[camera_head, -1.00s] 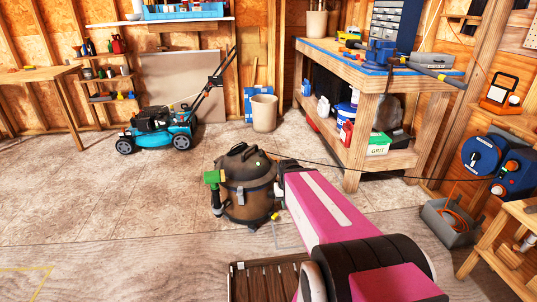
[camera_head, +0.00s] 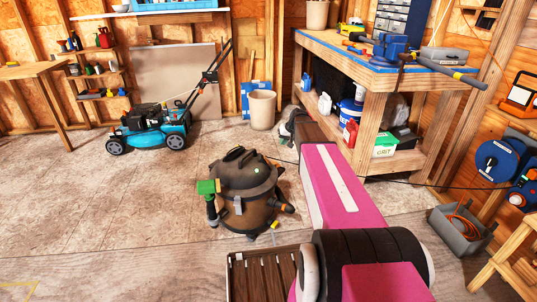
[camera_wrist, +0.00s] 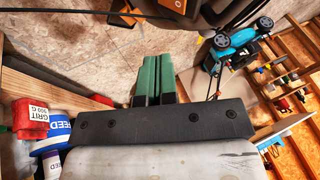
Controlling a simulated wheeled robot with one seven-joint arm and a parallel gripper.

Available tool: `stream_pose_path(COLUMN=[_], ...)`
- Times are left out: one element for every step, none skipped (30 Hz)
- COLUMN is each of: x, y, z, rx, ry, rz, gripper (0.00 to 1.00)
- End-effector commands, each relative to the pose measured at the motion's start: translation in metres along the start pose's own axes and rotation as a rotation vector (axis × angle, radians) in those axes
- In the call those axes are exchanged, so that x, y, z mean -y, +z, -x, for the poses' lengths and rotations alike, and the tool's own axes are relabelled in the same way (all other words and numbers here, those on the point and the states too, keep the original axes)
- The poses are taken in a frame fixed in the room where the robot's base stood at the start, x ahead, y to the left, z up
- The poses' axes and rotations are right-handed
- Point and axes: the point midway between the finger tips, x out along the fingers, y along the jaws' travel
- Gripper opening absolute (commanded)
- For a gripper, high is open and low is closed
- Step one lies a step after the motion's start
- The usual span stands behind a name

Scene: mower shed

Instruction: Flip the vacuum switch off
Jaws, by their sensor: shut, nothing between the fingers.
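The shop vacuum (camera_head: 238,212), a dark brown drum with a black lid and handle, stands upright on the floor left of my arm in the head view. My gripper's green fingers (camera_wrist: 154,60) are shut and empty in the wrist view. They point toward a dark body with an orange part (camera_wrist: 176,5), probably the vacuum, cut off by the top edge. The fingers look apart from it.
A workbench (camera_head: 372,82) with a lower shelf of tubs stands right of my arm. A blue mower (camera_head: 150,128) and a beige bin (camera_head: 262,110) stand behind. A dark cord (camera_head: 410,184) runs rightward. Floor left of the vacuum is clear.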

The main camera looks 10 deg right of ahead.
Motion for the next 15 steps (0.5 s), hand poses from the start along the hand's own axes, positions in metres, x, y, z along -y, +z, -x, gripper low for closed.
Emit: stream_pose_path(x=[-0.0009,-0.001,-0.0009,-0.0009,-0.0008,-0.0007,-0.0008,-0.0007,-0.0008,-0.0008,-0.0008,-0.0008,-0.0008,-0.0008,-0.0009], y=[-0.0024,-0.0026,-0.0026,-0.0024,-0.0021,-0.0019,-0.0019,-0.0019,-0.0018,-0.0019,-0.0019,-0.0019,-0.002,-0.0021,-0.0022], z=[0.0002,0.0004,0.0005,0.0006,0.0006,0.0005,0.0005,0.0005,0.0004,0.0002,-0.0002,-0.0014,-0.0029,-0.0049,-0.0085], rx=[-0.002,-0.003,-0.003,-0.003,-0.003,-0.003,-0.003,-0.003,-0.003,-0.003,-0.003,-0.002,-0.002,-0.002,-0.001], ry=[-0.001,-0.002,-0.002,-0.002,-0.002,-0.002,-0.002,-0.002,-0.002,-0.002,-0.002,-0.002,-0.002,-0.002,-0.002], rz=[0.0,0.0,0.0,0.0,0.0,0.0,0.0,0.0,0.0,0.0,0.0,0.0,0.0,0.0,0.0], gripper=[0.0,0.0,0.0,0.0,0.0,0.0,0.0,0.0,0.0,0.0,0.0,0.0,0.0,0.0,0.0])
